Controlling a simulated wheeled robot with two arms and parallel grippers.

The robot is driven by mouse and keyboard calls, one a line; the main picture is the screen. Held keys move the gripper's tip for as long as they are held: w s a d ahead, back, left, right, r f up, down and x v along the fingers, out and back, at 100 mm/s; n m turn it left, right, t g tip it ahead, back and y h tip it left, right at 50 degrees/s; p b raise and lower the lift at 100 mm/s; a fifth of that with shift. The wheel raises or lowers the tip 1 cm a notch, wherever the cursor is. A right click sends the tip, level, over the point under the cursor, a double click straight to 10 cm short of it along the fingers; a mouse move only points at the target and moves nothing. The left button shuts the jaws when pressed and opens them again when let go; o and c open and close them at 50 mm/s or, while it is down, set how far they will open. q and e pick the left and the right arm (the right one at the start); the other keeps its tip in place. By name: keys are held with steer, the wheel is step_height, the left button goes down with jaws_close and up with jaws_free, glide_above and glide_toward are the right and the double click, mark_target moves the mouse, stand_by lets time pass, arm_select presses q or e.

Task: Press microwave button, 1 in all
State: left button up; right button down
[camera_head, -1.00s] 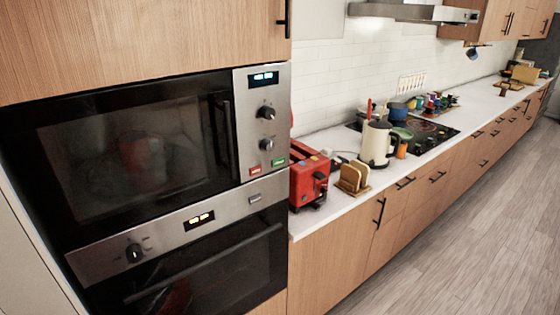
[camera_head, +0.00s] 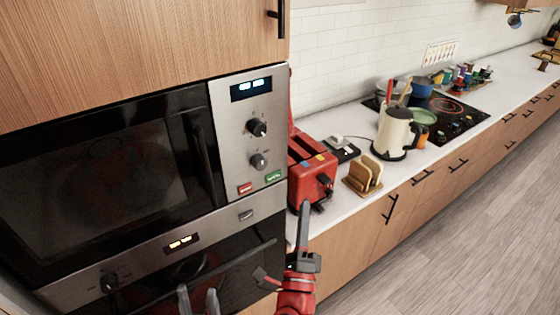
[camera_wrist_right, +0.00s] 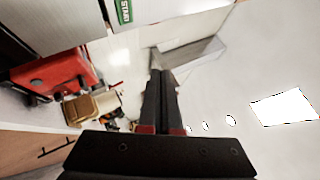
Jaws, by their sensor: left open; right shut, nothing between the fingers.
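The microwave (camera_head: 100,165) is built into the wood cabinet at the left. Its steel control panel (camera_head: 228,110) has a lit display, two dark knobs, a red button (camera_head: 245,188) and a green button (camera_head: 273,177). The green button also shows at the top of the right wrist view (camera_wrist_right: 124,11). My right gripper (camera_head: 304,206) is shut and empty. It points up, below and right of the green button and apart from it. Its closed fingers fill the middle of the right wrist view (camera_wrist_right: 161,75). My left gripper (camera_head: 198,293) is open at the bottom edge, in front of the oven.
A red toaster (camera_head: 312,170) stands on the counter just right of the microwave, behind my right gripper. A bread holder (camera_head: 364,176), a cream kettle (camera_head: 394,133) and a cooktop (camera_head: 455,120) lie further right. An oven (camera_head: 235,270) sits below the microwave. The floor at right is clear.

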mark_target(274, 176)
steer(key=shift+s+a+r, duration=0.15)
steer(key=shift+a, duration=0.1)
steer(key=w+a, duration=0.5)
steer(key=w, duration=0.2)
steer(key=shift+w, duration=0.15)
stand_by(0.3)
stand_by(0.4)
stand_by(1.5)
